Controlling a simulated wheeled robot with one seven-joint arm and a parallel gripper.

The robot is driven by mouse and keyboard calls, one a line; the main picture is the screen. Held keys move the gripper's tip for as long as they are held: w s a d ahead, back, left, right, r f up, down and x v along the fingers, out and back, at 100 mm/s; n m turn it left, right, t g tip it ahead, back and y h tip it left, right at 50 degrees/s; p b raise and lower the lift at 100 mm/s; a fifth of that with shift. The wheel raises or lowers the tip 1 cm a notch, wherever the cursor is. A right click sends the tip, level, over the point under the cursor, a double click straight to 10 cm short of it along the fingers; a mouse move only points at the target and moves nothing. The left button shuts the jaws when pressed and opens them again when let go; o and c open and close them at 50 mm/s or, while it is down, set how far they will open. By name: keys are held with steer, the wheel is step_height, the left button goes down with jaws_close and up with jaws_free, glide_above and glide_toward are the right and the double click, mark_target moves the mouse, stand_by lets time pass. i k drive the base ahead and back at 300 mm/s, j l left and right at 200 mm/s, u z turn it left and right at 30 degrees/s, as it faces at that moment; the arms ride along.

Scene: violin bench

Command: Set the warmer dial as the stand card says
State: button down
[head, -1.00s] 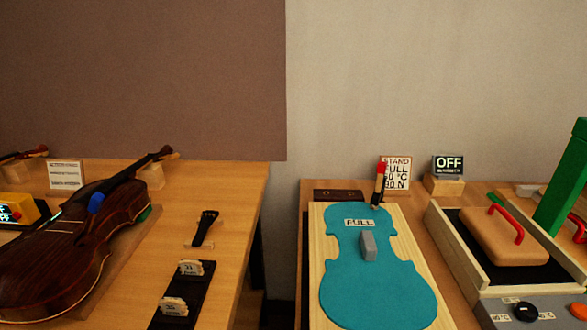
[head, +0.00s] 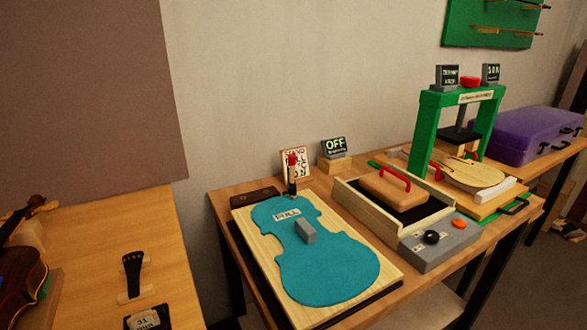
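The stand card (head: 295,163) is a small white card with red print at the back of the right bench, partly hidden behind a red-capped marker-like tool. Its full text cannot be read now. The warmer (head: 395,226) is a wooden-walled tray with a dark bed and a wooden block with a red handle (head: 394,180) in it. The black warmer dial (head: 431,237) is on the grey front panel (head: 446,248), beside an orange button (head: 459,223). A small display (head: 335,146) behind the warmer reads OFF. My gripper is not in view.
A teal violin-shaped template (head: 325,262) lies on a pale board left of the warmer. A green press (head: 428,125) stands to its right, with a purple case (head: 525,135) beyond. A gap separates the left bench (head: 100,240) from this one.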

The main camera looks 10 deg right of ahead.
mark_target(432, 237)
steer(key=k+j+z, duration=0.15)
steer(key=j+z, duration=0.25)
steer(key=k+j+z, duration=0.15)
steer(key=z, duration=0.3)
steer(key=k+j+z, duration=0.2)
steer(key=z, duration=0.2)
steer(key=j, duration=0.1)
